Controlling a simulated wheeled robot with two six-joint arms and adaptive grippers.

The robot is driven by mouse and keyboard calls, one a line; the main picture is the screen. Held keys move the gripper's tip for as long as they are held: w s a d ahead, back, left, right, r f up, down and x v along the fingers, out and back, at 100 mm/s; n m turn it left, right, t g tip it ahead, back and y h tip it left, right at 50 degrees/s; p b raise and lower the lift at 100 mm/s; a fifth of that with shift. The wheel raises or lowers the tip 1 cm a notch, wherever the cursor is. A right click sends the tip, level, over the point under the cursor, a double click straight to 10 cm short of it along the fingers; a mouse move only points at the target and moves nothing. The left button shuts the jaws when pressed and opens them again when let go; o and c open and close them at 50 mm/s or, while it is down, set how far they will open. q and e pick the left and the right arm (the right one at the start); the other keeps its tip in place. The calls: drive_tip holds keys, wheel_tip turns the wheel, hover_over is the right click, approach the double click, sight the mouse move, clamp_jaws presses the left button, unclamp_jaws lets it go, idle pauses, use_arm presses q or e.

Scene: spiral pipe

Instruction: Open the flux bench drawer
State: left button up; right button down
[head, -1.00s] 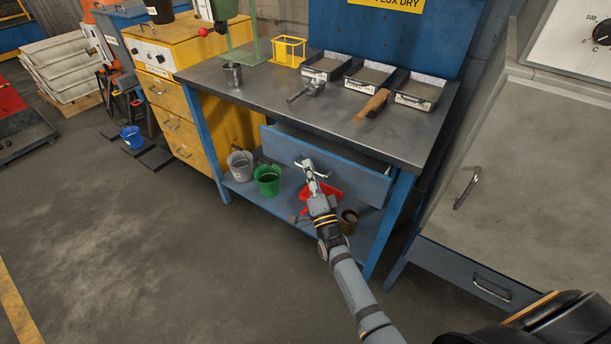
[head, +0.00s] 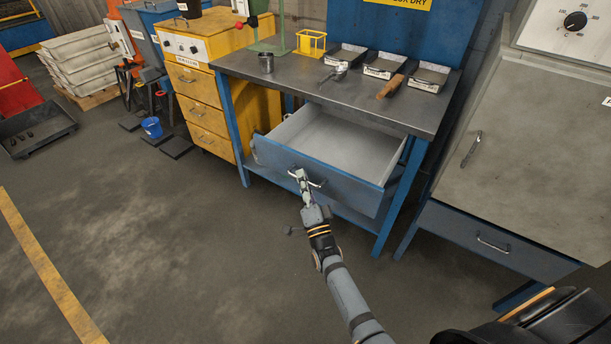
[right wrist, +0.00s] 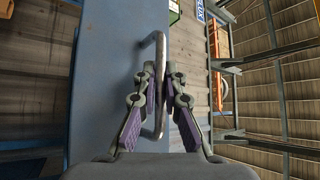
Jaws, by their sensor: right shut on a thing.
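The blue flux bench drawer (head: 316,174) stands pulled well out from under the grey metal bench top (head: 330,97). Its pale interior shows and looks empty. My right gripper (head: 303,176) is at the middle of the drawer front, shut on the metal drawer handle (head: 316,183). In the right wrist view, the handle (right wrist: 159,80) passes between the fingers of the right gripper (right wrist: 160,85), beside the blue drawer front (right wrist: 108,75). My left gripper is not in view.
Three small trays (head: 384,66), a wooden-handled tool (head: 391,86), a metal cup (head: 266,62) and a yellow wire basket (head: 311,43) sit on the bench. A yellow drawer cabinet (head: 207,85) stands left, a grey cabinet (head: 520,150) right. Floor in front is clear.

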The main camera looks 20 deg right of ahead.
idle(0.3)
drive_tip(key=c, duration=1.7)
unclamp_jaws()
drive_tip(key=shift+s+f, duration=0.1)
drive_tip(key=v, duration=1.2)
